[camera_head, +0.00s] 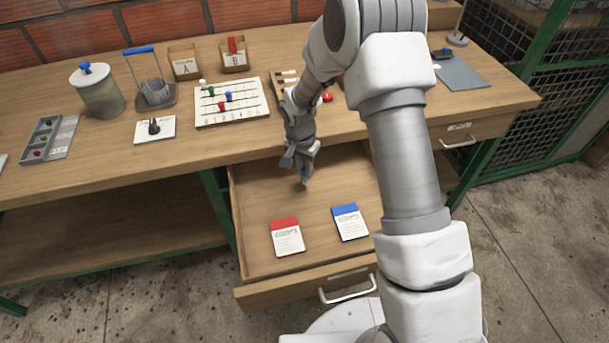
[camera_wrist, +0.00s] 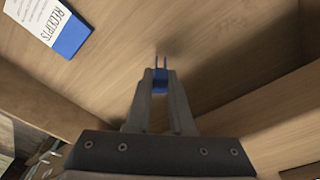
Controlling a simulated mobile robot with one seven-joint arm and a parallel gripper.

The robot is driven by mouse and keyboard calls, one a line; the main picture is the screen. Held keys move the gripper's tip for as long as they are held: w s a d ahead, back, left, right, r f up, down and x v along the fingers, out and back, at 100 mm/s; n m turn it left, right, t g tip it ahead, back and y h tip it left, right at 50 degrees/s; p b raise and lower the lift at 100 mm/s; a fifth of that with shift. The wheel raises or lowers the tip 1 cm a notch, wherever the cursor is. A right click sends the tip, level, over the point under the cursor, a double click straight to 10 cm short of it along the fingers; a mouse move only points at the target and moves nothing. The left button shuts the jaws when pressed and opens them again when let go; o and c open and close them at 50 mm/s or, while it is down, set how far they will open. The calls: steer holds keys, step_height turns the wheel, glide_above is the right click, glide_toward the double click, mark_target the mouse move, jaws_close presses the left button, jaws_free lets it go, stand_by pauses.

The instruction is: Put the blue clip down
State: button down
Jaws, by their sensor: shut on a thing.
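My gripper (camera_wrist: 160,95) is shut on a small blue clip (camera_wrist: 160,80) held between its fingertips. In the head view my gripper (camera_head: 302,165) points down over the rear part of the open drawer (camera_head: 255,210). The clip is too small to make out clearly in the head view. The wrist view shows bare wooden drawer floor below the fingertips; the height above it is hard to judge. A blue-topped receipts card (camera_head: 349,221) lies in the drawer, also at upper left of the wrist view (camera_wrist: 70,35). A red-topped card (camera_head: 286,237) lies beside it.
The drawer floor around the cards is clear. The bench above holds a board with coloured pegs (camera_head: 232,101), two card boxes marked A (camera_head: 185,68) and B (camera_head: 234,58), a lidded jar (camera_head: 100,97) and a divided tray (camera_head: 40,140). The bench edge overhangs the drawer's rear.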

mark_target(305, 176)
steer(key=shift+f, duration=1.35)
steer(key=shift+f+b, duration=0.2)
steer(key=shift+b, duration=0.1)
steer(key=c, duration=0.8)
jaws_free()
steer(key=shift+r, duration=0.1)
